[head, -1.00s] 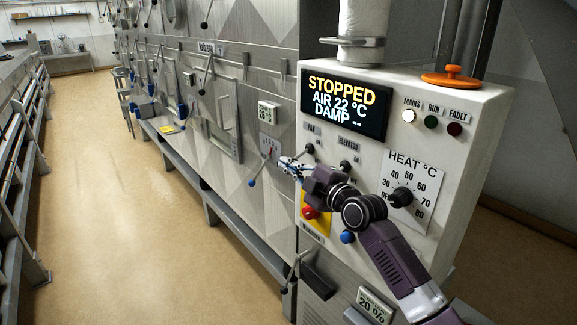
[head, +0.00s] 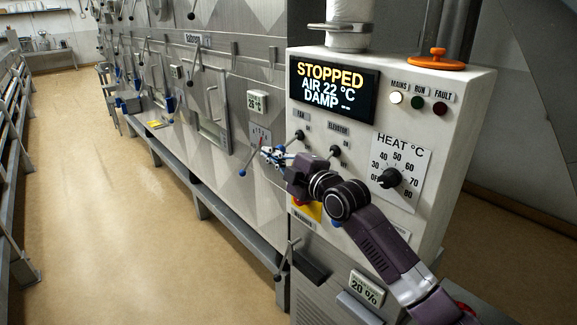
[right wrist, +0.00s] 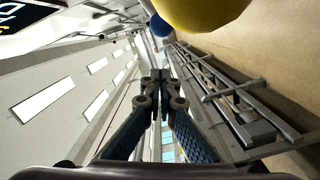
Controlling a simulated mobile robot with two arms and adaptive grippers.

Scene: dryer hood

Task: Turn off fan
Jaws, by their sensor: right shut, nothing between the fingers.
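The fan switch (head: 299,136) is a small dark toggle below the FAN label on the white control box (head: 455,130); its lever position is hard to read. The elevator switch (head: 335,151) is to its right. The display (head: 335,88) reads "STOPPED, AIR 22 °C, DAMP --". My right gripper (head: 266,155) is left of and slightly below the fan switch, apart from it in the picture. In the right wrist view my right gripper (right wrist: 160,76) has its fingertips together and empty. My left gripper is out of view.
The heat dial (head: 391,178) is at the right of the box. The mains lamp (head: 396,98) is lit; the run lamp (head: 417,103) looks dark. A red button on a yellow plate (head: 311,211) is partly behind my arm. A blue-ended lever (head: 251,158) is near the gripper.

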